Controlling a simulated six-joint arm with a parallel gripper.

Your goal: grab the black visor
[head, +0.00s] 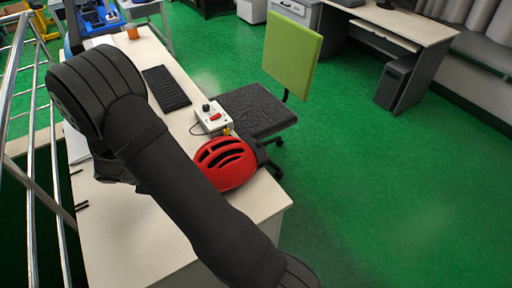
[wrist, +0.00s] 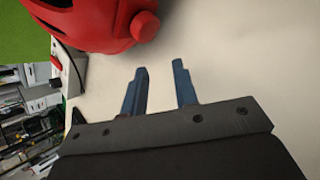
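I cannot make out a black visor for certain in either view. A dark shape (head: 262,152) shows at the right edge of the red helmet (head: 226,163) in the head view; I cannot tell whether it is the visor or part of the chair. The helmet sits on the white desk (head: 258,203) near its front right corner. The helmet also shows at the top of the wrist view (wrist: 95,22), with a round red knob (wrist: 145,26). My gripper (wrist: 160,68) is open and empty, its two fingers apart over bare desktop below the helmet. My arm hides the gripper in the head view.
A white control box (head: 213,117) with a red switch and a black keyboard (head: 166,88) lie on the desk behind the helmet. An orange cup (head: 132,32) stands at the far end. A green-backed chair (head: 291,55) stands right of the desk. Metal railings (head: 30,150) run along the left.

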